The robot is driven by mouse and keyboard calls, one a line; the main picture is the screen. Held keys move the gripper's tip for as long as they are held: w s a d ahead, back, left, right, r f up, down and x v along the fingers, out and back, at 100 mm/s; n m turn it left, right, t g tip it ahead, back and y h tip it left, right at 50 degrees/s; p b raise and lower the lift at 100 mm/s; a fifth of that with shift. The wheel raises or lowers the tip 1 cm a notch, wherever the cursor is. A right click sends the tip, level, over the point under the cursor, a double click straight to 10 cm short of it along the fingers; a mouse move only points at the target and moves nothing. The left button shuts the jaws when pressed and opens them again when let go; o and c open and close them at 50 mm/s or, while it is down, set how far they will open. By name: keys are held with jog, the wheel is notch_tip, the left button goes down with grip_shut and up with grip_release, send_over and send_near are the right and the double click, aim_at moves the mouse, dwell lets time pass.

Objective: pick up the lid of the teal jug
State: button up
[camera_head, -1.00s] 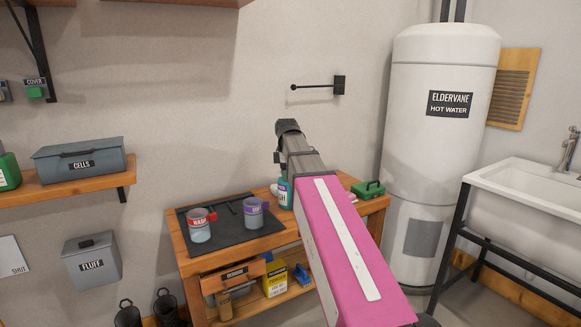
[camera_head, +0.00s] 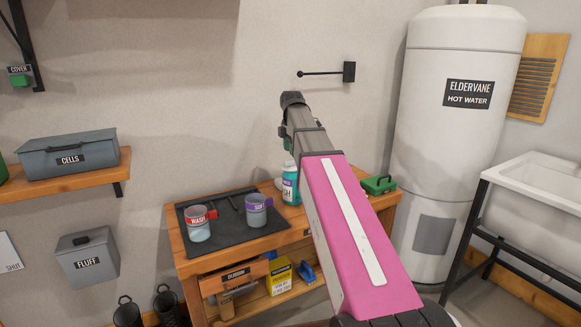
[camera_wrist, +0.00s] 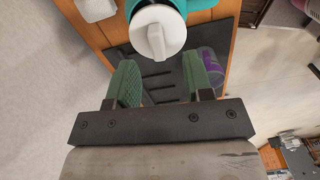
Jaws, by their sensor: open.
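The teal jug (camera_head: 291,187) stands at the back of the wooden bench, left of my arm. In the wrist view, part of the teal jug (camera_wrist: 172,6) shows at the top edge, with its round white lid (camera_wrist: 158,32) on it. The lid has a raised grip bar. My gripper (camera_wrist: 160,68) is open and empty, its green fingers apart, with the lid just beyond the fingertips and not between them. In the head view my arm mostly hides the gripper, and the lid is too small to make out clearly.
On the bench's dark mat (camera_head: 232,236) stand a red-labelled WASH cup (camera_head: 199,227) and a purple-labelled cup (camera_head: 257,211). A green box (camera_head: 379,185) sits at the bench's right end. A wall rod (camera_head: 325,73) is above, and the water heater (camera_head: 455,150) stands to the right.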

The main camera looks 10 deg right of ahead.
aim_at(290, 160)
jog(key=shift+w+a+f, duration=0.1)
jog(key=shift+f, duration=1.2)
jog(key=shift+a+f, duration=0.1)
jog(key=shift+f, duration=1.15)
grip_shut()
